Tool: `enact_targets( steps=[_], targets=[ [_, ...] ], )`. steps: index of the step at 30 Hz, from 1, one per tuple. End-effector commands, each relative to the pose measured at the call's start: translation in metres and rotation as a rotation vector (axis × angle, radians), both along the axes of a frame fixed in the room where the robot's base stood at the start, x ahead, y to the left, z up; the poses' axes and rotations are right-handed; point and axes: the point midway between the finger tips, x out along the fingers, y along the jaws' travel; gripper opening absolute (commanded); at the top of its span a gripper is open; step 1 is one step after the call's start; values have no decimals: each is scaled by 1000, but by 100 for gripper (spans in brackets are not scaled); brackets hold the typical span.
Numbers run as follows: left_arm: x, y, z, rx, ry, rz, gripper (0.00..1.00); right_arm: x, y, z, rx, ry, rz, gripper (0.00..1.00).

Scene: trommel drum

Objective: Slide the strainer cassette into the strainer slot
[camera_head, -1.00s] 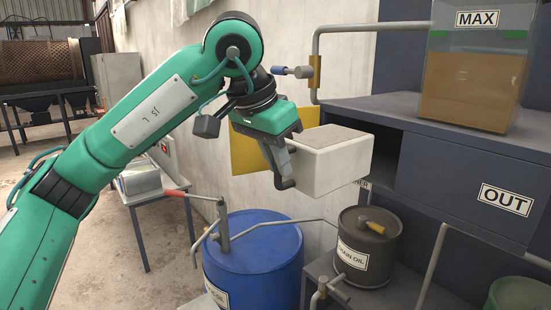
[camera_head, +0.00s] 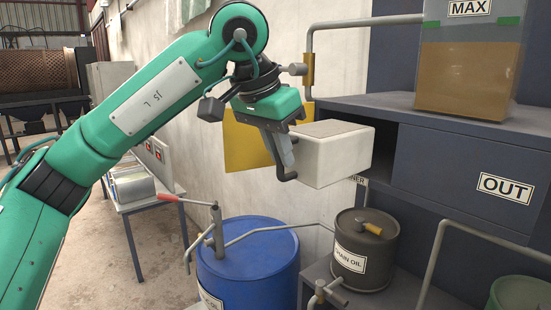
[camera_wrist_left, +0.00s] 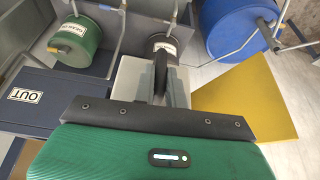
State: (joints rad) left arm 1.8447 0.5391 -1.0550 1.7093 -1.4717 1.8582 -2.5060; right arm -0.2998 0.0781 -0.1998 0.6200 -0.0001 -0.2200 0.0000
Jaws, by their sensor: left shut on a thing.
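The strainer cassette (camera_head: 332,160) is a pale box with a grey top and a dark handle on its near left end. My left gripper (camera_head: 284,160) is shut on that handle and holds the cassette in the air, roughly level. The strainer slot (camera_head: 387,145) is the dark opening in the blue-grey cabinet, just right of the cassette. The cassette's far end overlaps the opening in the head view; I cannot tell whether it is inside. My right gripper is not in view.
A yellow panel (camera_head: 245,140) stands behind the gripper. Below are a blue drum (camera_head: 250,265) with a pump and a dark chain oil can (camera_head: 365,250). The cabinet (camera_head: 455,170) carries an OUT label and a tank (camera_head: 465,70). Pipes run near the cabinet's left end.

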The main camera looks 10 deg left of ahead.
Motion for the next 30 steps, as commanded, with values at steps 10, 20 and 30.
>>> enact_targets(
  steps=[10, 20, 30],
  targets=[
    [9, -8, 2, -1, 0, -3, 0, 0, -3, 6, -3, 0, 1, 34],
    [20, -16, 2, -1, -2, -1, 0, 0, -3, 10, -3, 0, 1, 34],
    [30, -24, 2, -2, -1, -1, 0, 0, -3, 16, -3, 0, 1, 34]
  ],
)
